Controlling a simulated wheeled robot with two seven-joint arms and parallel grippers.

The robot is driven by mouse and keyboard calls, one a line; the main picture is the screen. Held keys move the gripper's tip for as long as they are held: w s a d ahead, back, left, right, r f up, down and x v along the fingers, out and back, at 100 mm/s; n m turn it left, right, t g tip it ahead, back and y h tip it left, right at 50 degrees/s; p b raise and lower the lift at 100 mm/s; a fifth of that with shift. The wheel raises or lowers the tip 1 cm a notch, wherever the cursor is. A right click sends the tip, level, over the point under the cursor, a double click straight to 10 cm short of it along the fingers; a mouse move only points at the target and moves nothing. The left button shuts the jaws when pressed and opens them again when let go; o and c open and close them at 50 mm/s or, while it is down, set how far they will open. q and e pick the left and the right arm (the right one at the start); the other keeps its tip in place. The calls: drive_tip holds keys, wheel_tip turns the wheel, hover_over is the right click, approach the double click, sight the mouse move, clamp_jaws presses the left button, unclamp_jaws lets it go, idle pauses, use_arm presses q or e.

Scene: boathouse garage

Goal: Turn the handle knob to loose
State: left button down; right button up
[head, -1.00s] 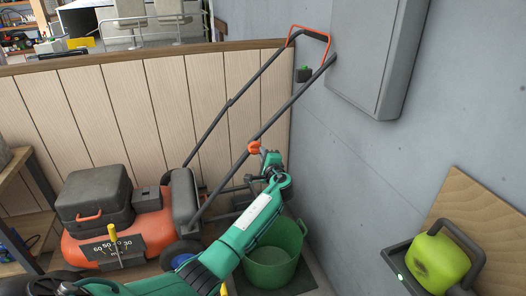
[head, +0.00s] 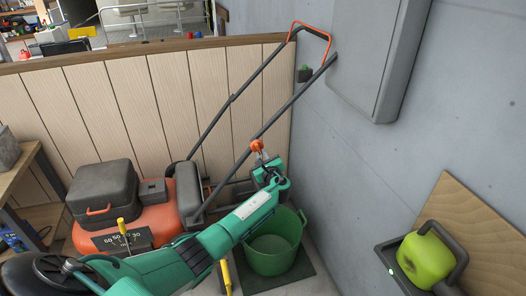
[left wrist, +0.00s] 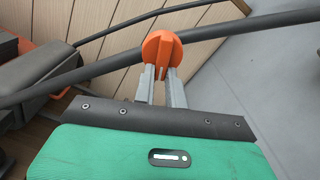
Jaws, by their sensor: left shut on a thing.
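The lawn mower (head: 165,212) stands against the wooden partition, with an orange and dark deck and a long dark handle ending in an orange grip bar. The orange handle knob (head: 257,146) sits on the handle's lower tube. It also shows in the left wrist view (left wrist: 161,48). My left gripper (head: 260,155) reaches up to the knob from below. In the left wrist view its two grey fingers (left wrist: 162,72) are shut on the knob, one on each side of its lower part. My right gripper does not show.
A green bucket (head: 275,250) stands on a dark mat below my left arm. A grey wall with a grey cabinet (head: 375,55) is on the right. A yellow-green can (head: 427,258) sits in a dark tray at lower right. A wooden shelf (head: 30,190) is at left.

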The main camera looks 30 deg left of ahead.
use_arm(q)
drive_tip(key=shift+s+a+f+m+p, duration=0.1)
drive_tip(key=shift+s+m+p, duration=0.05)
drive_tip(key=shift+m+p, duration=0.75)
drive_tip(key=shift+s+a+f+m+p, duration=0.15)
drive_tip(key=shift+m+p, duration=0.4)
drive_tip(key=shift+m, duration=0.65)
drive_tip(key=shift+d, duration=0.1)
drive_tip(key=c, duration=1.4)
unclamp_jaws()
drive_tip(key=shift+c, duration=0.2)
drive_tip(key=shift+r, duration=0.1)
drive_tip(key=b+v, duration=0.2)
drive_tip(key=v, duration=1.1)
drive_tip(key=shift+s+d, duration=0.25)
drive_tip(key=shift+d, duration=0.1)
